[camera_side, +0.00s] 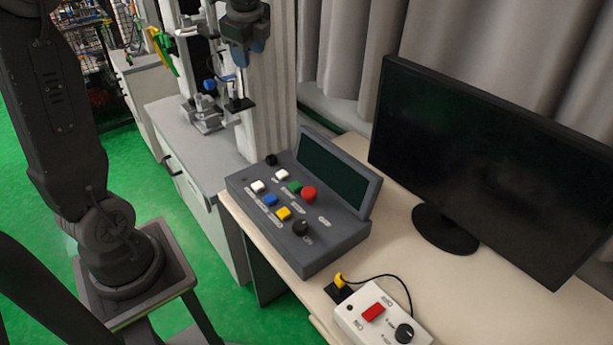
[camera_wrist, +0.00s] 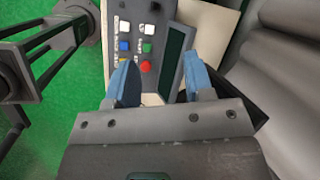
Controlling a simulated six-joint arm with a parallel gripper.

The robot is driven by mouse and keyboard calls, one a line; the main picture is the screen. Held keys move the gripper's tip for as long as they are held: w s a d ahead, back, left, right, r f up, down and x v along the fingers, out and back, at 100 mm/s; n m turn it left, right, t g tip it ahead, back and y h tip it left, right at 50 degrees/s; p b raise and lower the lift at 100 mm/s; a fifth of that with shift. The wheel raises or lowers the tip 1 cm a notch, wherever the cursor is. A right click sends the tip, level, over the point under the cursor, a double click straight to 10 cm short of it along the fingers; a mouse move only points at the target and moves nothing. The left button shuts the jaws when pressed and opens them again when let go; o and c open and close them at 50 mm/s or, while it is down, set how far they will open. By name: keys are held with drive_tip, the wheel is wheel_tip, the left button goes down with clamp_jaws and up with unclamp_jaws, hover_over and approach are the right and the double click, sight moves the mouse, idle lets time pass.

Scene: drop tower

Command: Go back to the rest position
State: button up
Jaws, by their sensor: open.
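My gripper (camera_wrist: 162,80) shows in the wrist view with its two blue fingers well apart. Nothing is between the fingertips except the view of the desk below. The grey control panel (camera_wrist: 166,20) lies beyond the fingers, and the left finger hides some of its lower left part. There, the whole control panel (camera_side: 330,247) sits on the desk with white, blue, green, yellow and red buttons, a dark knob and a dark screen. No part of my gripper touches it in the side view.
A black monitor (camera_side: 480,160) stands at the right of the desk (camera_side: 445,285). A white box (camera_side: 350,318) with a red switch and a cable is at the front. The tower column (camera_side: 268,90) rises behind the panel. Grey curtains (camera_side: 345,50) hang behind.

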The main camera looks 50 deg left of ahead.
drive_tip(key=s+d+f+n+t+h, duration=0.2)
drive_tip(key=s+d+n, duration=0.4)
drive_tip(key=s+d, duration=0.2)
drive_tip(key=s+d+f+n+t+h, duration=0.1)
drive_tip(key=s+d+f+n, duration=0.1)
drive_tip(key=s+d+n, duration=0.5)
drive_tip(key=s+d, duration=0.2)
drive_tip(key=d, duration=0.4)
drive_tip(key=shift+s+f+t+h, duration=0.3)
drive_tip(key=shift+f+t+h, duration=0.05)
drive_tip(key=shift+t+h, duration=0.05)
